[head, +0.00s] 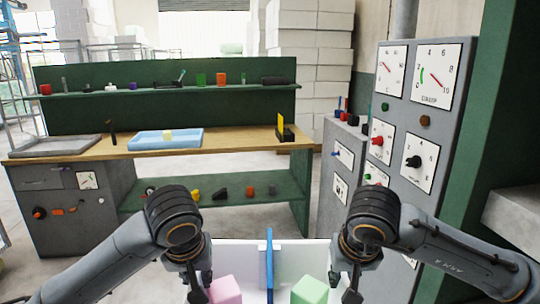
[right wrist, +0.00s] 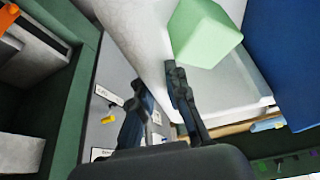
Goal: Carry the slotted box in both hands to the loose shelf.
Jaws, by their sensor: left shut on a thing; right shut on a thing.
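The slotted box (head: 300,256) is white with an upright blue divider (head: 269,262) across its middle. It shows at the bottom centre of the head view, its near part cut off. A pink block (head: 224,291) lies left of the divider and a green block (head: 309,291) right of it. My left gripper (head: 199,284) is shut on the box's left side and my right gripper (head: 345,286) on its right side. In the right wrist view, the fingers (right wrist: 163,88) pinch the white wall (right wrist: 135,35) beside the green block (right wrist: 205,33). I cannot tell which shelf is the loose one.
A wooden-topped bench (head: 235,140) with a blue tray (head: 165,140) stands ahead. Its green lower shelf (head: 290,187) and upper shelf (head: 150,92) hold small items. A grey dial panel (head: 405,120) stands close on the right. Floor shows between box and bench.

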